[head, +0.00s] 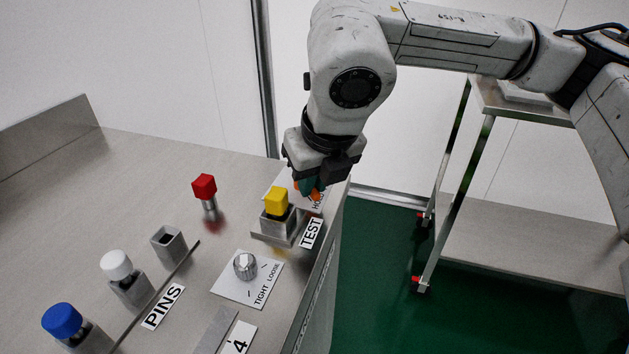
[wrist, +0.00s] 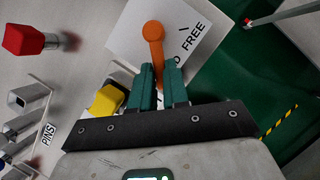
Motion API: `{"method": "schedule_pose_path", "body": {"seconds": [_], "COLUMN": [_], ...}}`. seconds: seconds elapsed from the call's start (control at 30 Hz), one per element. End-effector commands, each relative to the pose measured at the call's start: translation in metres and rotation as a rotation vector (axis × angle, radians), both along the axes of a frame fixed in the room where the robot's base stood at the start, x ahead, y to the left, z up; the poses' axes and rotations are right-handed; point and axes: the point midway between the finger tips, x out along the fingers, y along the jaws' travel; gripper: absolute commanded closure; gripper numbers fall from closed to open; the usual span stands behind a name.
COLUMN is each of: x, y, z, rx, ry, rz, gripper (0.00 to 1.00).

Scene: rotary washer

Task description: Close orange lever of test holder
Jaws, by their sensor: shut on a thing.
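The orange lever (wrist: 153,32) shows in the wrist view, rising from between my gripper's green fingers, its round end past the fingertips over a white label plate (wrist: 190,20) with the word FREE. My gripper (wrist: 159,72) is shut on the lever. In the head view my gripper (head: 309,186) is low at the table's right edge, just behind the yellow-topped pin; only a bit of orange shows there. The yellow pin (head: 276,200) stands in the grey test holder (head: 268,238) beside the TEST label.
A red-topped pin (head: 204,187) stands left of the holder. An empty square socket (head: 168,246), white pin (head: 116,265) and blue pin (head: 62,320) line the left. A silver knob (head: 246,266) marked TIGHT and LOOSE is in front. A steel cart (head: 545,200) stands at right.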

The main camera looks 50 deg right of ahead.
Motion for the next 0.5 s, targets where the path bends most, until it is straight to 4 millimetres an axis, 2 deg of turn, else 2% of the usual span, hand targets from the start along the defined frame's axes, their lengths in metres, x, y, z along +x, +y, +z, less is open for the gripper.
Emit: {"method": "schedule_pose_path", "body": {"seconds": [0.23,0.27,0.5], "x": [-0.0003,-0.0003,-0.0001], "y": [0.0007,0.0007,0.0004], "z": [0.0006,0.0006,0.0003], "rx": [0.003,0.003,0.002], "ry": [0.001,0.001,0.0], "rz": [-0.001,-0.001,0.0], "gripper": [1.0,0.82,0.6]}}
